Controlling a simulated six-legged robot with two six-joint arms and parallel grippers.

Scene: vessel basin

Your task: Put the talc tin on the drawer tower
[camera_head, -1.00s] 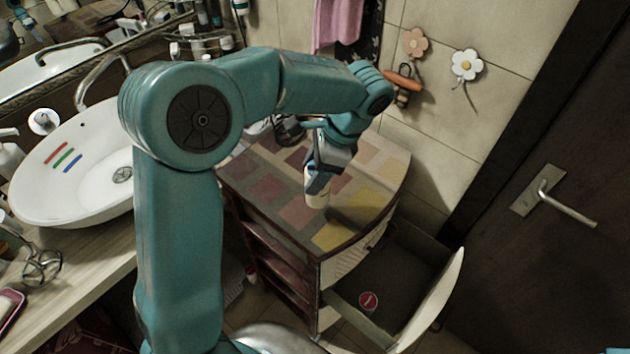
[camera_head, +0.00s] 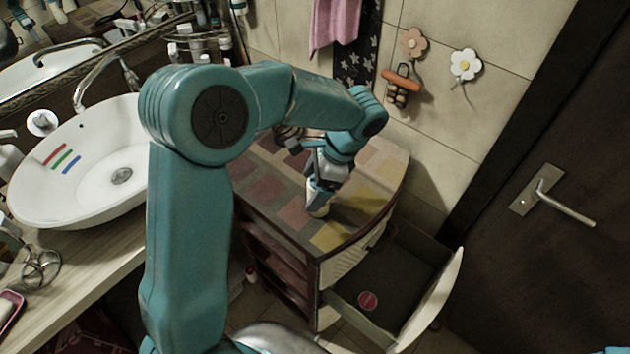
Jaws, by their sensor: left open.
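The drawer tower (camera_head: 375,170) stands in the middle, with a patchwork top of brown, pink and yellow patches. A pale cylinder, apparently the talc tin (camera_head: 318,212), is on its top near the front edge. Only its lower part shows below my left gripper; the rest is hidden. My left gripper (camera_head: 318,194) points down over the tin, with its fingers open and close around it. Whether a finger touches the tin I cannot tell. My right gripper is not in view.
The tower's drawer (camera_head: 395,285) is pulled out, with a round red-pink thing (camera_head: 368,301) in it. A white basin (camera_head: 90,170) sits on the counter at left. A dark door with a handle (camera_head: 550,200) is at right. The tower's top right is clear.

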